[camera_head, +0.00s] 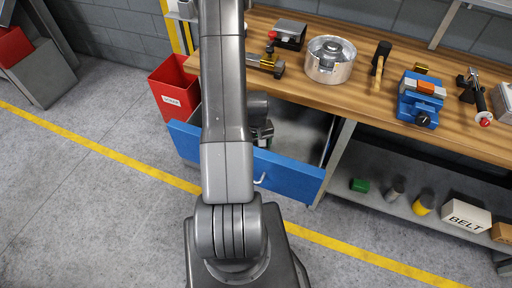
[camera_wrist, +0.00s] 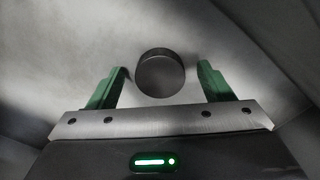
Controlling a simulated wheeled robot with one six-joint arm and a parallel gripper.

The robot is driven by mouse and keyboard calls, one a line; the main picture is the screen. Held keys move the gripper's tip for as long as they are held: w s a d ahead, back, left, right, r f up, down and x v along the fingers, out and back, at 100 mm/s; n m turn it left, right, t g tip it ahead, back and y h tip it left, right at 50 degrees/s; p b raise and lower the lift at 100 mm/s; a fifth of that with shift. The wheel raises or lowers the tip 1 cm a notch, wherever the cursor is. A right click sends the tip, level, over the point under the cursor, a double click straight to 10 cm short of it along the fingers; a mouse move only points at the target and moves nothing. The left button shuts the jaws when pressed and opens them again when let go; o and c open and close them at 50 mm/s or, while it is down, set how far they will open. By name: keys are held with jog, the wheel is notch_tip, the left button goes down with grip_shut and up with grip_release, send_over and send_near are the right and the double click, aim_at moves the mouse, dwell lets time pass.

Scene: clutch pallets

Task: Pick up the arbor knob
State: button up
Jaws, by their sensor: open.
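A round, dark grey knob-like thing (camera_wrist: 160,74), which I take for the arbor knob, shows in the wrist view on a pale grey surface. My gripper (camera_wrist: 163,67) is open, with one green finger to the left of the knob and one to the right. In the head view my arm reaches down into the open blue drawer (camera_head: 290,174), and hides the knob and most of my gripper.
The drawer's walls stand close around my gripper. Above is the wooden workbench (camera_head: 300,92) with a metal pot-like part (camera_head: 331,60), a hammer (camera_head: 379,65) and a blue vise (camera_head: 420,98). A red bin (camera_head: 172,88) stands left of the drawer. The floor in front is clear.

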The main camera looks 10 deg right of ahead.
jog(key=c, duration=1.1)
jog(key=shift+o, duration=0.2)
